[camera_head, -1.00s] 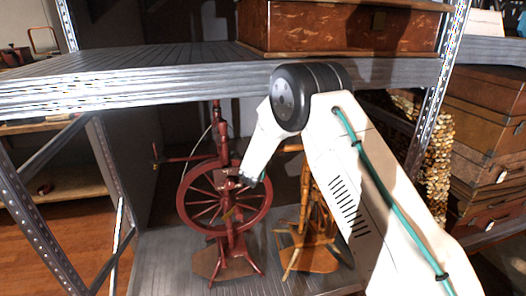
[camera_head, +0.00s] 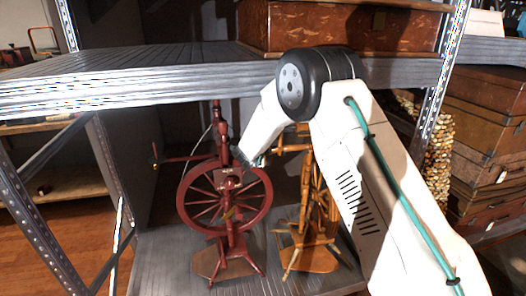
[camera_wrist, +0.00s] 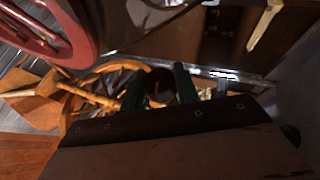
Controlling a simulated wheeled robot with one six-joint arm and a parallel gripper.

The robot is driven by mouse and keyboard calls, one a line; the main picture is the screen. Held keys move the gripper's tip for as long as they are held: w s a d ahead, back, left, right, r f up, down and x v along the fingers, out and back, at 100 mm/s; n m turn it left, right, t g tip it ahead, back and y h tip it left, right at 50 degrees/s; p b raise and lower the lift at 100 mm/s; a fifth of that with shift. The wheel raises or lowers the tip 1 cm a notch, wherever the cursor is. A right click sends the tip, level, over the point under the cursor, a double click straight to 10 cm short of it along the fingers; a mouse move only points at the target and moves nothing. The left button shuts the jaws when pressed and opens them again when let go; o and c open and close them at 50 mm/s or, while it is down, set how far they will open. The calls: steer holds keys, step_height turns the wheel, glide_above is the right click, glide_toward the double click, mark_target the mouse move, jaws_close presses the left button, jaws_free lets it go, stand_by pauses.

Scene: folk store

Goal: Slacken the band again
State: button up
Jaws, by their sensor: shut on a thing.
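A dark red spinning wheel (camera_head: 229,226) stands upright on the lower shelf, its large spoked wheel facing the body camera. A thin pale line (camera_head: 203,138) curves down to the wheel's upper left; I cannot tell whether it is the band. My gripper (camera_head: 243,160) is at the red upright, above the wheel's hub, with its fingertips partly hidden. In the wrist view, the gripper's dark green fingers (camera_wrist: 158,86) are shut on a small dark brown round piece, apparently a knob (camera_wrist: 159,92). The red wheel rim (camera_wrist: 50,40) shows at upper left there.
A light wooden spinning wheel (camera_head: 311,225) stands close to the right, behind my arm. The upper shelf (camera_head: 150,80) overhangs the space, with a wooden chest (camera_head: 340,25) on it. A metal post (camera_head: 85,235) stands at left. The shelf floor in front is mostly clear.

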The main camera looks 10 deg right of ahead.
steer(key=shift+d+f, duration=0.1)
steer(key=shift+d, duration=0.15)
steer(key=o, duration=1)
steer(key=shift+d, duration=0.1)
steer(key=shift+a, duration=0.25)
steer(key=shift+r, duration=0.5)
step_height(320, 180, up, 3)
steer(key=shift+r, duration=0.1)
steer(key=s, duration=1)
steer(key=s+r, duration=0.1)
steer(key=s, duration=0.5)
